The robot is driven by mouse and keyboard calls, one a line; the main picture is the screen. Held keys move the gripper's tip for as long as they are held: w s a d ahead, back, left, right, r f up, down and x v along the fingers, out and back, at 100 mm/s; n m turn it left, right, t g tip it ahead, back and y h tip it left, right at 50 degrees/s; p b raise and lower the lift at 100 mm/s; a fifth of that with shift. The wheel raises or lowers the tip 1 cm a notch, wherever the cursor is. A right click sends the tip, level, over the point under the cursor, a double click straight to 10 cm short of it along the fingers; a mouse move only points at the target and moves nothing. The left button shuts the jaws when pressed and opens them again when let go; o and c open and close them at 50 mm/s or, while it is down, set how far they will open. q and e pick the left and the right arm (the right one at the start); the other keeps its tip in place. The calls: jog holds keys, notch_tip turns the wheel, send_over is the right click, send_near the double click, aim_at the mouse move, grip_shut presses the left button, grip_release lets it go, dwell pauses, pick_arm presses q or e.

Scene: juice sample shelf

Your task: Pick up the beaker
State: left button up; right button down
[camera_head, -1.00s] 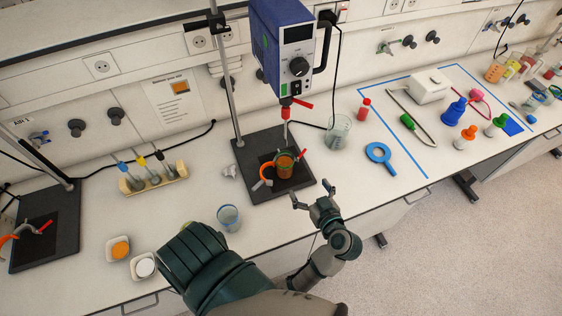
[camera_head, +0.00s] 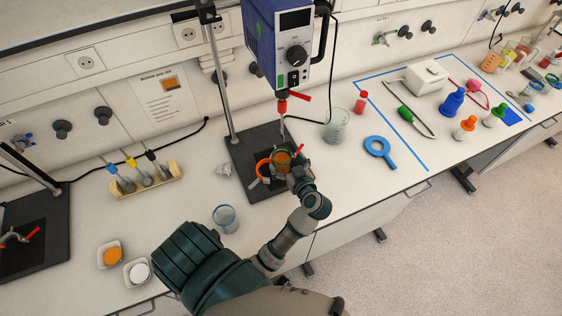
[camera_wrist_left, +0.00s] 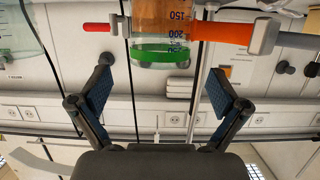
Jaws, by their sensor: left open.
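A glass beaker with orange liquid (camera_head: 281,158) stands over the black base of the stirrer stand (camera_head: 240,160), with an orange clamp (camera_head: 263,169) beside it. In the left wrist view the beaker (camera_wrist_left: 162,15) shows volume marks and a green band, with the orange clamp arm (camera_wrist_left: 222,33) at its right. My left gripper (camera_head: 293,172) is right at the beaker's near right side in the head view. In the wrist view its fingers (camera_wrist_left: 162,84) are spread apart with nothing between them, the beaker lying just beyond the tips. Whether a finger touches it, I cannot tell. The right gripper is not in view.
The blue stirrer (camera_head: 285,45) hangs above the beaker on a metal rod. An empty beaker (camera_head: 337,125) stands to the right, another glass (camera_head: 225,217) to the front left. A pipette rack (camera_head: 150,182) and two small dishes stand at left.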

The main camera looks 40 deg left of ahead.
aim_at(278, 150)
pick_arm(q)
jog(key=x, duration=0.3)
jog(key=shift+w+a+f, duration=0.1)
jog(key=shift+w+a, duration=0.1)
jog(key=shift+a, duration=0.05)
jog(key=shift+w+a+f, duration=0.1)
jog(key=shift+w, duration=0.1)
jog(key=shift+a, duration=0.15)
jog(key=c, duration=0.4)
jog(key=shift+a+f, duration=0.1)
jog(key=shift+a, duration=0.15)
jog(key=c, duration=1.1)
jog(key=shift+d, duration=0.2)
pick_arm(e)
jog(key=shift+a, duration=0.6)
